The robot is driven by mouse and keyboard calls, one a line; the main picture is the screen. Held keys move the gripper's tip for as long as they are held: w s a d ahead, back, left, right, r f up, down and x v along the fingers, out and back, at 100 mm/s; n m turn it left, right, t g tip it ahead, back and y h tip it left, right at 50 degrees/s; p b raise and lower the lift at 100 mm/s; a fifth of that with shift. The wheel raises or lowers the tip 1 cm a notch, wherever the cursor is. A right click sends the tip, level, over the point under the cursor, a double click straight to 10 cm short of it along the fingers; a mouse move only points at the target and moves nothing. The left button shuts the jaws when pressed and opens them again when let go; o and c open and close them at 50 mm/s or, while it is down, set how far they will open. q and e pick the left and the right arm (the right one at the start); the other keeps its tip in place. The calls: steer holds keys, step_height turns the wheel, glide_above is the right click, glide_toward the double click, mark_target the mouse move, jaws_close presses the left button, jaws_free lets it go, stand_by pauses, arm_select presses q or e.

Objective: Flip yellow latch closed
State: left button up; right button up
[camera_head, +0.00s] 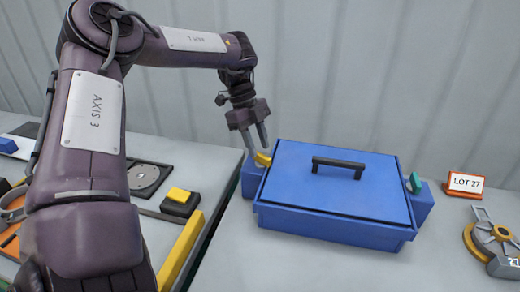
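A blue box (325,222) stands on the grey table with its flat lid (300,185) down and a black handle (338,163) on top. The yellow latch (262,159) sits on a blue side block at the box's left edge and looks tilted. My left gripper (257,148) points down just above the yellow latch, with its two fingers apart and nothing seen between them. I cannot tell if a fingertip touches the latch. A green latch (414,182) is on the right side block. My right gripper is not in view.
An orange "LOT 27" sign (465,184) and a grey-and-orange round device (490,243) stand right of the box. A yellow-topped black button box (181,201) and a yellow rail (182,252) are at left. The table in front of the box is clear.

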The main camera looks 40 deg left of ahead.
mark_target(262, 160)
arm_select(q)
steer(key=shift+x, duration=1.1)
steer(key=shift+w+f, duration=0.1)
steer(key=shift+f, duration=0.15)
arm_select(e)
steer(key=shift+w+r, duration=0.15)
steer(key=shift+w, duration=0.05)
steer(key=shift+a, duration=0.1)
